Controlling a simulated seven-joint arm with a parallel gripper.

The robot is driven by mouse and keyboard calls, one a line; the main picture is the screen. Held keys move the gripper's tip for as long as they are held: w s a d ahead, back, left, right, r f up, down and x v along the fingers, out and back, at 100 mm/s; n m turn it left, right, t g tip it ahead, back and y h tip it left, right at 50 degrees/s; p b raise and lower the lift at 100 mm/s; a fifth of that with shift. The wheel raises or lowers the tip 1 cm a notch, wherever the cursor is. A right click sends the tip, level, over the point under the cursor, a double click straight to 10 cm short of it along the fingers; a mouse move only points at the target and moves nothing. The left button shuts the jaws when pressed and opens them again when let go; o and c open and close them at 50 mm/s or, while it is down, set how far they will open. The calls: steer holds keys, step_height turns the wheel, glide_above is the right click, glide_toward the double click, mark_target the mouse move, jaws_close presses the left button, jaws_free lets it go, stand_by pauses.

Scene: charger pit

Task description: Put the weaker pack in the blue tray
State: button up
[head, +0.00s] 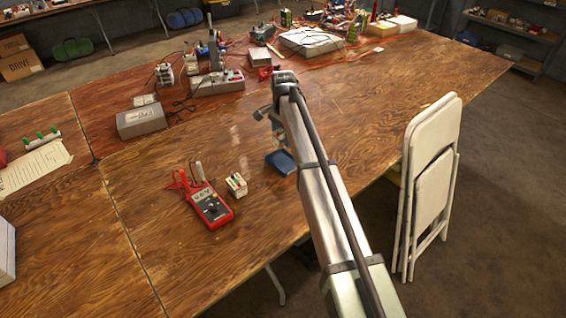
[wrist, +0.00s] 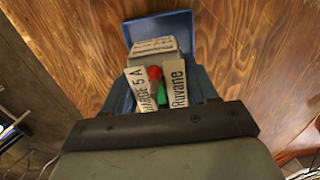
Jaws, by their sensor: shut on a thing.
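The blue tray (head: 279,162) lies on the wooden table, just left of my arm. Its rim also shows at the top of the wrist view (wrist: 165,22). My gripper (head: 277,137) hangs above the tray, shut on a pale pack (wrist: 155,46) with red and green tops. In the wrist view, pale strips reading "CHARGE 5 A" and "Ruvane" flank it. The held pack's underside and its height above the tray are unclear. A second pack (head: 236,185), white with coloured tops, stands on the table to the left of the tray, apart from it.
A red multimeter (head: 211,205) with leads lies left of the second pack; its reading is too small to tell. A grey box (head: 141,121) and cluttered devices stand farther back. A white folding chair (head: 430,180) stands right of the table.

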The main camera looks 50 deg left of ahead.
mark_target(283, 164)
steer(key=shift+f, duration=4.95)
steer(key=o, duration=1.4)
steer(key=shift+f, duration=0.1)
step_height(283, 164, up, 12)
steer(key=shift+r, duration=0.15)
